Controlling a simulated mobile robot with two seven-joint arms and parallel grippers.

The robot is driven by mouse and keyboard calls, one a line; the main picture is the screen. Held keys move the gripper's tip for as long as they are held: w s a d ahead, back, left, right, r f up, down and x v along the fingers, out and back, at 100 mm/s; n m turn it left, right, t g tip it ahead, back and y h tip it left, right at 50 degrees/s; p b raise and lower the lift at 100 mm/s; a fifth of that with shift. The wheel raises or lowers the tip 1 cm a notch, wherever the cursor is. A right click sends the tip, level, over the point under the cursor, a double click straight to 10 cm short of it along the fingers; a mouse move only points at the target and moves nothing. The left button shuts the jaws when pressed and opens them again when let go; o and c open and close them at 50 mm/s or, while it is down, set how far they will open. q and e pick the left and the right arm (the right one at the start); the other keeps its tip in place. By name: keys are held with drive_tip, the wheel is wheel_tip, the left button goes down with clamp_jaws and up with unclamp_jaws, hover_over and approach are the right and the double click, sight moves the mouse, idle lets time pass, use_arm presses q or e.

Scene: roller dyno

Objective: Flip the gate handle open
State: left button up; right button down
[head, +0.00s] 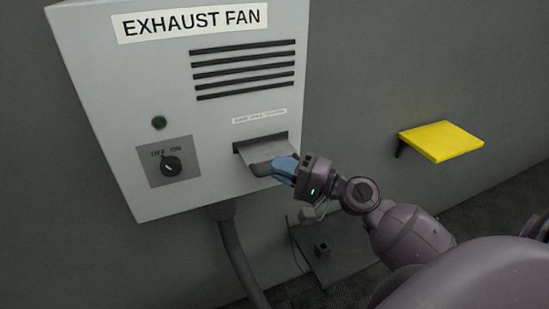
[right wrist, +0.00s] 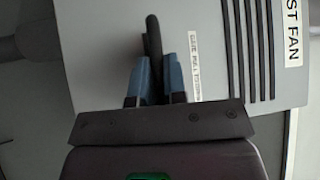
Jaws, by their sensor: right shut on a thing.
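The gate handle (head: 262,169) is a dark rounded grip at the slot on the front of the grey exhaust fan box (head: 120,100). A light grey plate (head: 265,146) sticks out at the slot just above it. My right gripper (head: 284,167) comes from the right, with its blue fingers shut on the handle. In the right wrist view the dark handle (right wrist: 152,38) stands between the two blue fingers (right wrist: 155,78). The fingers hide part of the handle. My left gripper is not in view.
The box carries an OFF/ON knob (head: 171,166), a green lamp (head: 159,123) and black vent slats (head: 243,68). A dark pipe (head: 237,255) runs down below it. A yellow shelf (head: 441,141) juts from the wall at right.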

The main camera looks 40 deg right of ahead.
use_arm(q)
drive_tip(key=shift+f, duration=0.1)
use_arm(e)
drive_tip(key=shift+s+a+f, duration=0.1)
drive_tip(key=shift+s, duration=0.25)
drive_tip(key=c, duration=1.4)
unclamp_jaws()
drive_tip(key=shift+s, duration=0.1)
drive_tip(key=shift+o, duration=1.2)
drive_tip(key=shift+s, duration=0.1)
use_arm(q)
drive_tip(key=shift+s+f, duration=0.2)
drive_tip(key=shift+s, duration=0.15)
